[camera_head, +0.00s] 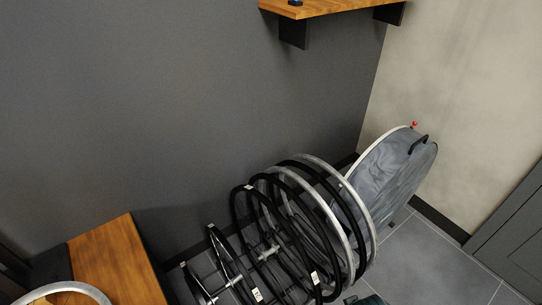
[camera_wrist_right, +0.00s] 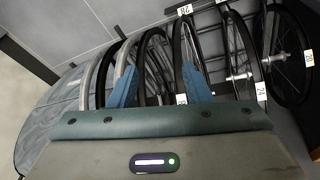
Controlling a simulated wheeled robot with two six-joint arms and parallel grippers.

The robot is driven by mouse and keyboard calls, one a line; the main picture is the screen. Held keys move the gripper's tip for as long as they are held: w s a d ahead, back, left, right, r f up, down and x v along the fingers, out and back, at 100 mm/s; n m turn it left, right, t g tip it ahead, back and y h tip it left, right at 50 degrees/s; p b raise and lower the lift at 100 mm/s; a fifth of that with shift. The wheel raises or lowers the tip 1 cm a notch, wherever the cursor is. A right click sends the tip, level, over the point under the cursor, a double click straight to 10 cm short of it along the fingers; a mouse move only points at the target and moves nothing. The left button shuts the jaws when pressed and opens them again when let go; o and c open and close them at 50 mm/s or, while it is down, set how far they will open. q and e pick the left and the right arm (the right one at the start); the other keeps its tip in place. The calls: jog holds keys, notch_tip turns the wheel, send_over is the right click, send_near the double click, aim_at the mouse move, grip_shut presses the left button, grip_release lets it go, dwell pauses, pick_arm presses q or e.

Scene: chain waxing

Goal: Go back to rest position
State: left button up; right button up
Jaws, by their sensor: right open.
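My right gripper (camera_wrist_right: 159,82) shows in the right wrist view, with two blue fingers standing apart and nothing between them. Beyond the fingers are the standing wheels; the gap to them is hard to judge. A small dark teal part at the bottom edge of the head view (camera_head: 365,299) looks like the top of my right gripper. My left gripper is in neither view. No chain or wax can be made out.
Several bicycle wheels (camera_head: 268,240) stand in a row along the dark wall, some with number tags. A round grey bag (camera_head: 385,180) leans in the corner. A wooden top (camera_head: 118,262) is at lower left, a wooden shelf (camera_head: 330,6) above. Tiled floor (camera_head: 430,262) is clear at right.

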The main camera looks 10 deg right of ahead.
jog(key=s+d+f, duration=0.1)
jog(key=s+f, duration=0.1)
jog(key=f, duration=0.7)
jog(key=s+d+f, duration=0.1)
jog(key=s+f, duration=0.1)
jog(key=f, duration=0.7)
jog(key=s+f+g, duration=0.1)
jog(key=s+f, duration=1.3)
jog(key=f, duration=0.1)
jog(key=shift+d+g, duration=0.3)
jog(key=shift+s+f, duration=0.1)
